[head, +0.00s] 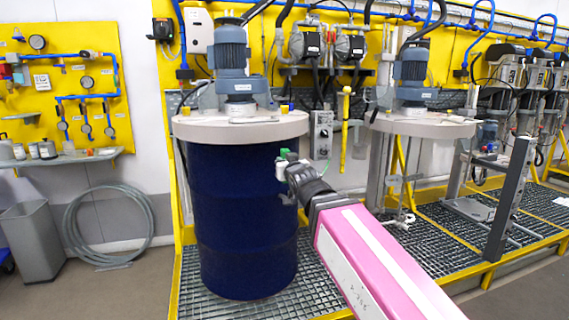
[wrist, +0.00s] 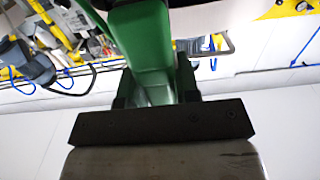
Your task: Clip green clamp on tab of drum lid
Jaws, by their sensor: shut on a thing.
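A dark blue drum (head: 240,220) stands upright on a metal grating, under a round beige lid (head: 200,128) that carries a grey-blue agitator motor (head: 230,55). My gripper (head: 284,170) is at the right side of the drum, a little below the lid's rim. It is shut on the green clamp (head: 284,154), which shows only as a small patch in the head view. I cannot make out the lid's tab or whether the clamp touches the lid.
A second beige lid (head: 425,124) with its own motor (head: 411,70) is to the right. A yellow wall panel with pumps (head: 305,45) and hoses is behind. A grey bin (head: 33,240) and a coiled hose (head: 108,225) are at the left. A yellow-edged grating (head: 330,285) lies below.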

